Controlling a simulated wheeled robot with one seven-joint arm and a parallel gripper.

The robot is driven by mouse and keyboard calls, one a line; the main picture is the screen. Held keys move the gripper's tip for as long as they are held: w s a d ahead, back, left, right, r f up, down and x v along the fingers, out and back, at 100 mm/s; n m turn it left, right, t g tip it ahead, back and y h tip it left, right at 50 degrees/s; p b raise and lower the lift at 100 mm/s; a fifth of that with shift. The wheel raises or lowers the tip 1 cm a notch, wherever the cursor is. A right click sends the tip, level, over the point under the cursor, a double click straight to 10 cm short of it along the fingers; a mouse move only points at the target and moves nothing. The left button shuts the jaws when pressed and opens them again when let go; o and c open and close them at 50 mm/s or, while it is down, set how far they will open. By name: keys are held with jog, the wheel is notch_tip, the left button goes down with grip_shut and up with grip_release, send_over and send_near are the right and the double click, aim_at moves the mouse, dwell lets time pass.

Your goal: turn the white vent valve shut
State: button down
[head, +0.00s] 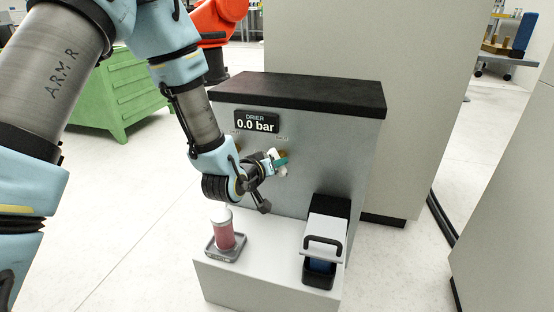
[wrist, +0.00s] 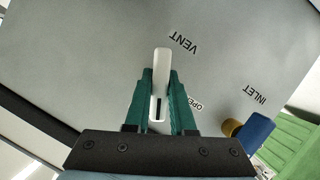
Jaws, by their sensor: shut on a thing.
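The white vent valve handle (wrist: 161,58) is a narrow white lever with a dark slot, on the grey panel by the word VENT in the wrist view. An OPEN label (wrist: 195,104) lies right of it, partly covered by a finger. My gripper (wrist: 161,76) has green fingers, one on each side of the lever, and is shut on it. The lever's far end sticks out past the fingertips. In the head view my gripper (head: 279,162) is at the panel front, with small white parts of the handle (head: 272,153) showing around it.
The drier cabinet (head: 350,130) has a display (head: 256,122) reading 0.0 bar. A blue inlet handle (wrist: 257,131) on a brass fitting is close by, lower right in the wrist view. A reddish canister (head: 224,236) and a black-and-white container (head: 325,238) stand on the ledge below.

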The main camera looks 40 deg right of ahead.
jog(key=m+t+y+p, duration=0.1)
jog(key=m+t, duration=0.1)
jog(key=m, duration=0.1)
jog(key=shift+m, duration=0.3)
jog(key=shift+y, duration=0.4)
jog(key=c, duration=0.8)
grip_release()
jog(key=shift+o, duration=0.2)
jog(key=p+v, duration=0.2)
jog(key=v, duration=0.8)
jog(key=shift+s+a+p, duration=0.2)
jog(key=shift+a+p, duration=0.15)
jog(key=shift+p, duration=0.05)
